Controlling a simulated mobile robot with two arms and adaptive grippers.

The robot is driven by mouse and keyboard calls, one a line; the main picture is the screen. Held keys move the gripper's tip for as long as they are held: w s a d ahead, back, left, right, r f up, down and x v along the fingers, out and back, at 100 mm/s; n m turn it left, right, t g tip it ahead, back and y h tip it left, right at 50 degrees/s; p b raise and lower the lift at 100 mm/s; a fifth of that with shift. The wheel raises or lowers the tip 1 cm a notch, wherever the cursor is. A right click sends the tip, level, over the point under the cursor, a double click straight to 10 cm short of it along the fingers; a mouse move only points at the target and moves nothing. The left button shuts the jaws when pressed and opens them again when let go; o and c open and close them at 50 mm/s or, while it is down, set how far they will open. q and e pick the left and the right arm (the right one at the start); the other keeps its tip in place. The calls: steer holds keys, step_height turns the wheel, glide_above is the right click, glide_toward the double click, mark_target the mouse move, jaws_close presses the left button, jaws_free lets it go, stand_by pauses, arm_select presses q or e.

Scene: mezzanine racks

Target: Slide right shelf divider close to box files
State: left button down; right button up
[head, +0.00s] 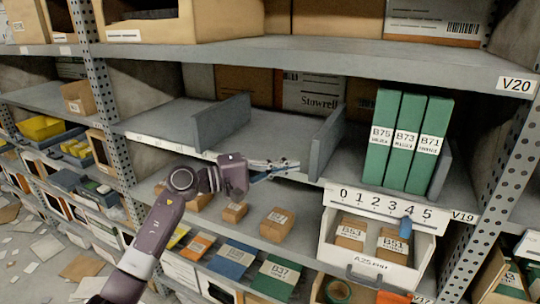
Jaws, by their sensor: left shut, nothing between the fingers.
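Three green box files (407,140), labelled B75, B73 and B71, stand upright side by side on the middle shelf (265,135). A grey shelf divider (325,142) stands to their left with a gap between. Another grey divider (441,168) stands close on their right, partly hidden behind B71. A third grey divider (221,122) stands further left. My left gripper (292,167) is shut and empty, at the shelf's front edge, left of the divider that stands left of the files. It appears apart from that divider. My right gripper is out of view.
A numbered scale strip (385,205) with a blue marker (406,226) sits below the files. Under it is an open white drawer (375,268) with small boxes. The shelf above (330,58) limits height. Perforated uprights (497,165) stand at the sides.

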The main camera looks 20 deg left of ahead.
mark_target(316, 173)
arm_select(q)
steer(key=shift+s+d+p, duration=0.15)
steer(key=shift+d+p, duration=0.3)
steer(key=shift+d, duration=0.65)
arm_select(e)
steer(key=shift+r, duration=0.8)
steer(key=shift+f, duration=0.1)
arm_select(q)
steer(key=d+b, duration=0.3)
steer(key=d, duration=0.1)
steer(key=shift+s+f, duration=0.2)
steer(key=shift+f, duration=0.1)
steer(key=d, duration=0.6)
steer(key=shift+d+r+b, duration=0.15)
steer(key=shift+r+b, duration=0.2)
steer(key=shift+b, duration=0.1)
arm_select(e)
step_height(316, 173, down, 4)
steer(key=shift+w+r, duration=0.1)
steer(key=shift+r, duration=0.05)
